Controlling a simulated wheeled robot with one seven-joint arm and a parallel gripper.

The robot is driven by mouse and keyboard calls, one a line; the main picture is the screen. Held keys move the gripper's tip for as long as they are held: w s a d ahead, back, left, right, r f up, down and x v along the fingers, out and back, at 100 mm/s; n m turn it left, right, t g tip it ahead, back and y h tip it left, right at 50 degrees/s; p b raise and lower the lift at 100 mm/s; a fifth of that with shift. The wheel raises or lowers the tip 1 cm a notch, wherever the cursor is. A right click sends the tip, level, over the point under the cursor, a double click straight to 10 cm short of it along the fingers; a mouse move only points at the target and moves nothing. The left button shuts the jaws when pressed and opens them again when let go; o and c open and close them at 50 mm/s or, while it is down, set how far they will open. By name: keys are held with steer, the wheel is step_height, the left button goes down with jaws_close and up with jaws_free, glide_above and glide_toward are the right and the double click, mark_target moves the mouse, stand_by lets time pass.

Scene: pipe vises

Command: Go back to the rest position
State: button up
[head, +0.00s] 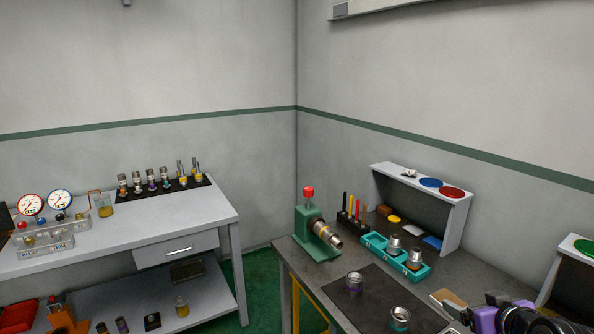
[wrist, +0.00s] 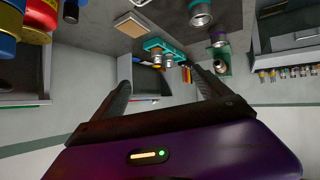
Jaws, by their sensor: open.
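My gripper (head: 462,308) is at the lower right of the head view, above the front right part of the grey bench. In the wrist view its two dark fingers (wrist: 160,82) are spread apart with nothing between them. Below and left of it in the head view, a metal cup with a teal band (head: 400,319) and a metal cup with a purple band (head: 354,284) stand on a dark mat (head: 382,304). The gripper is apart from both. The wrist view looks upside down.
A green vise (head: 316,235) with a red knob holds a metal pipe piece at the bench's left corner. A teal tray (head: 378,246) holds metal cups. A grey shelf (head: 455,222) stands behind. A tan block (head: 449,298) lies near my gripper. A white side table (head: 110,237) stands left.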

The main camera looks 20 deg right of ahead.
steer(key=s+a+f+m+t+h+b, duration=0.1)
steer(key=s+a+t, duration=0.1)
steer(key=s+a, duration=0.35)
steer(key=s+a+f+t+b, duration=0.1)
steer(key=s+a+t, duration=0.1)
steer(key=a, duration=0.6)
steer(key=s+a+f+m+t+h+b, duration=0.1)
steer(key=s+a, duration=0.3)
steer(key=a, duration=0.3)
steer(key=s+a+f+n+y+b, duration=0.1)
steer(key=s+a+f+n+y, duration=0.1)
steer(key=s+a, duration=0.5)
steer(key=s+a+f+n+y+b, duration=0.1)
steer(key=s+a+y, duration=0.4)
steer(key=s, duration=0.7)
steer(key=shift+s+a+f+n+g, duration=0.4)
steer(key=shift+a+f+n, duration=0.3)
steer(key=shift+a+n, duration=0.45)
